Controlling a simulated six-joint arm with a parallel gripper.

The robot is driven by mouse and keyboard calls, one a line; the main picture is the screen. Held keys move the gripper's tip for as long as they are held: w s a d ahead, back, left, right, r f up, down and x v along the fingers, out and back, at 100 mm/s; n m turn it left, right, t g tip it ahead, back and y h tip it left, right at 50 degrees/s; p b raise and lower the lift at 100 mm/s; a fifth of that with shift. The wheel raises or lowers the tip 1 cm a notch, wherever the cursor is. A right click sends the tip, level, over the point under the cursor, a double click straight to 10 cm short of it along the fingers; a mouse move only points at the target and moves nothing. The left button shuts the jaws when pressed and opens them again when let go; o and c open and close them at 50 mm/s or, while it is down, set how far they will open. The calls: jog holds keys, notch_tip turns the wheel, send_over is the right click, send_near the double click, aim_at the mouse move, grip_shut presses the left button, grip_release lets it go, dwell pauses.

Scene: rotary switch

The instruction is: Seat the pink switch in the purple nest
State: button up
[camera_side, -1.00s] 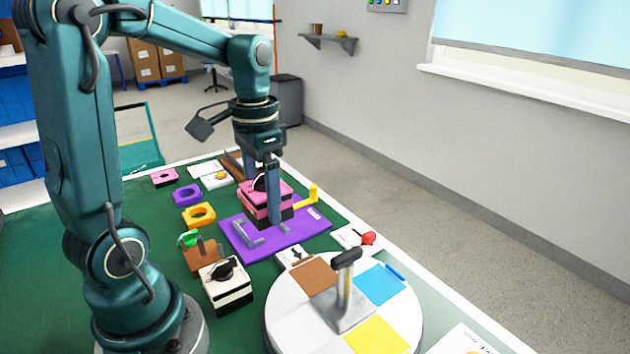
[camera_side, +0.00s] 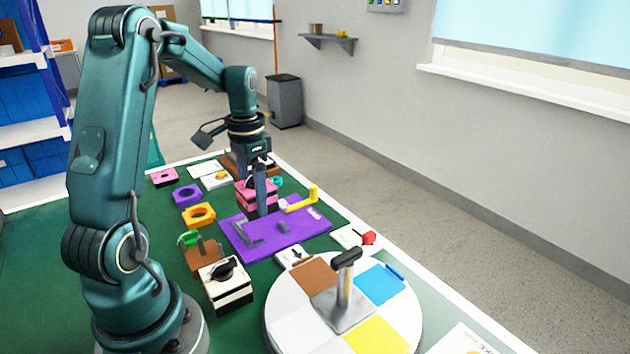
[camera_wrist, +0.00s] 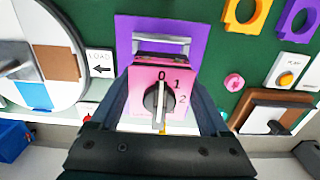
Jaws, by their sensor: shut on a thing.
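The pink switch (camera_side: 257,190) is a pink and dark layered block with a black rotary knob on top. In the wrist view the switch (camera_wrist: 141,84) shows its face marked 0, 1, 2. My gripper (camera_side: 260,203) is shut on it, with a finger on either side. The purple nest (camera_side: 307,226) is a flat purple plate with grey brackets and a yellow lever (camera_side: 305,199) at its far side. The switch is at the plate's far edge, away from the brackets. In the wrist view the nest (camera_wrist: 124,28) shows beyond the switch; whether they touch is unclear.
Purple (camera_side: 187,195) and orange (camera_side: 199,215) rings lie left of the nest. A black-and-white switch (camera_side: 226,285) stands in front. A round white table (camera_side: 290,330) with a grey handle is at front right. A red knob (camera_side: 369,237) is right of the nest.

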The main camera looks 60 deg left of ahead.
aim_at(256, 214)
jog(key=shift+f, duration=2.5)
jog(key=o, duration=1.4)
jog(key=shift+f, duration=0.1)
